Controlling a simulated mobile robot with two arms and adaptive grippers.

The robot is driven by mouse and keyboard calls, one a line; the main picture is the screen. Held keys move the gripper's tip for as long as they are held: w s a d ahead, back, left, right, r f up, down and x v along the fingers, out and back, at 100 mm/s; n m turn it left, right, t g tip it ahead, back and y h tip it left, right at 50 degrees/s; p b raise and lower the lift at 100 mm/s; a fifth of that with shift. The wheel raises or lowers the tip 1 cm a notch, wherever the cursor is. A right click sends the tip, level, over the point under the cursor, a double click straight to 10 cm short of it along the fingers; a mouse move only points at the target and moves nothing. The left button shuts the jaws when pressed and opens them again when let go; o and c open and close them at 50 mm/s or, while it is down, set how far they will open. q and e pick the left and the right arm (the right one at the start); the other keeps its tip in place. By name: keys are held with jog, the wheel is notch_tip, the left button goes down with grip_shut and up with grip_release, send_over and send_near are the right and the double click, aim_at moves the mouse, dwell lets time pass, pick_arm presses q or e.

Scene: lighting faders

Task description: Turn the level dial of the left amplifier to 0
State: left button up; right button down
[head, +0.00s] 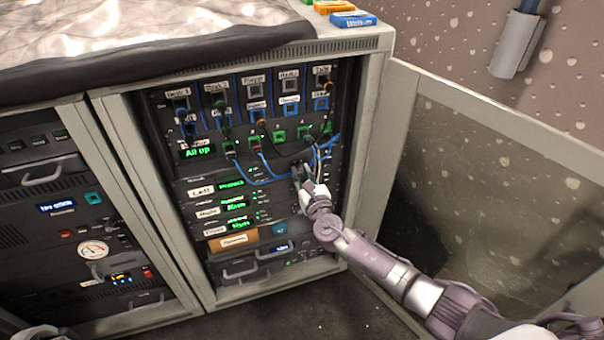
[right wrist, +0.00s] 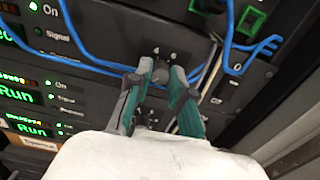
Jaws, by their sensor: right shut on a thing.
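The left amplifier (head: 202,191) is the upper of three stacked units in the rack, with a white label and a green display too small to read surely. My right gripper (head: 298,172) is at the right end of its front panel. In the right wrist view, my right gripper (right wrist: 160,82) has its two fingers on either side of a small dark level dial (right wrist: 159,67), shut on it. Small white scale marks show above the dial. The dial's pointer is hidden between the fingers. My left gripper is not in view.
Blue cables (head: 262,170) hang just above and beside my right gripper; they also cross the right wrist view (right wrist: 75,62). Two similar amplifiers (head: 212,230) sit below. An open cabinet door (head: 480,135) stands to the right of my right arm.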

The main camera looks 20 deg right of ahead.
jog(key=c, duration=1)
grip_release()
jog(key=shift+c, duration=0.2)
jog(key=s, duration=1.2)
jog(key=shift+d, duration=0.2)
